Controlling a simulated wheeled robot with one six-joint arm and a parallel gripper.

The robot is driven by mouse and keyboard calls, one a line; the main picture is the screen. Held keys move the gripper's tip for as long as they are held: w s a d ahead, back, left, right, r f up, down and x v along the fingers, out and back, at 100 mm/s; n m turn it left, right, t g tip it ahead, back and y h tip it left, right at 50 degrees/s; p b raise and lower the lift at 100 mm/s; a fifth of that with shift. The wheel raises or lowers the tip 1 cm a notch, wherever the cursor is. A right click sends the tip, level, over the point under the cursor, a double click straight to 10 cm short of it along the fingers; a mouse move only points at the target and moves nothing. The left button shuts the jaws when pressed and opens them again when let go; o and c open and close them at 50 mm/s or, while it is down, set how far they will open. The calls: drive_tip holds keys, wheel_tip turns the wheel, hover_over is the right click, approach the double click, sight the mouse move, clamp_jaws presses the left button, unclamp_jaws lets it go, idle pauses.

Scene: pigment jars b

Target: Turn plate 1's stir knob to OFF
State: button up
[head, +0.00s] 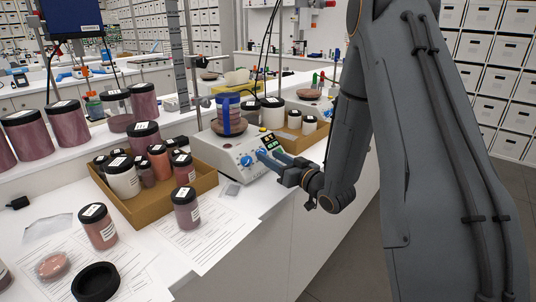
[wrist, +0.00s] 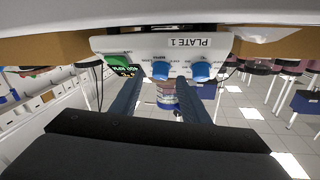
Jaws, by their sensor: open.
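Two blue knobs show there, a middle knob (wrist: 160,69) and a right knob (wrist: 201,72). A small display (wrist: 123,71) seems to read 400 RPM. My gripper (head: 262,154) is open and empty at the panel. In the wrist view its fingers (wrist: 160,84) lie either side of the middle knob; I cannot tell whether they touch it. The knob markings are too small to read.
A cardboard tray (head: 150,210) of lidded jars stands left of the plate, and another tray (head: 310,135) with white jars is behind it. The bench edge is beneath my arm.

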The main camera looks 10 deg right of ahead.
drive_tip(key=shift+x, duration=1.1)
drive_tip(key=c, duration=1.1)
drive_tip(key=shift+o, duration=0.2)
drive_tip(key=shift+d+n, duration=0.1)
drive_tip(key=shift+n, duration=0.3)
